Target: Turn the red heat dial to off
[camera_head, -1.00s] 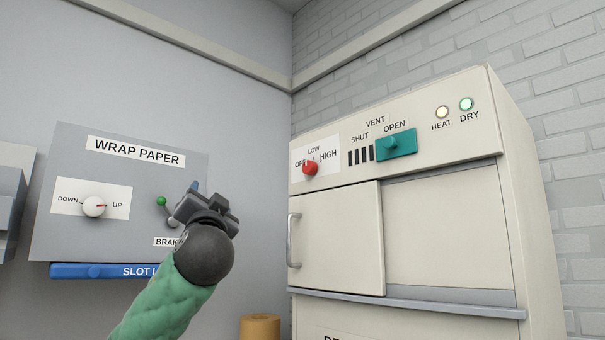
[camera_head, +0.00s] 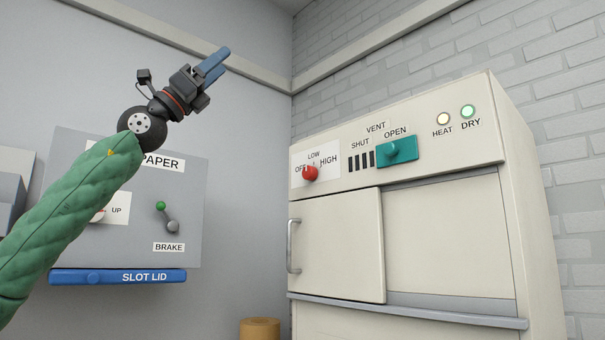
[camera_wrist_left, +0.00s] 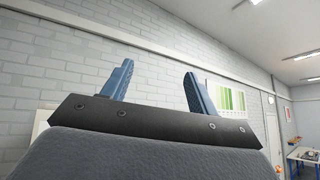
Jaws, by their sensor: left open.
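The red heat dial (camera_head: 310,174) sits on a white plate marked OFF, LOW and HIGH, at the upper left of the cream cabinet's front (camera_head: 430,140). Its pointer is too small to read surely. My left gripper (camera_head: 218,62) is up and to the left of the dial, well apart from it, with its blue fingers pointing up and right. In the left wrist view, the two fingers (camera_wrist_left: 158,82) stand apart with nothing between them. The dial is not in that view. My right gripper is not in view.
A teal vent slider (camera_head: 397,151) is right of the dial, by OPEN. The HEAT (camera_head: 443,119) and DRY (camera_head: 467,111) lamps look lit. The cabinet door handle (camera_head: 293,243) sticks out below. My left arm partly covers the grey wrap paper panel (camera_head: 225,200) at left.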

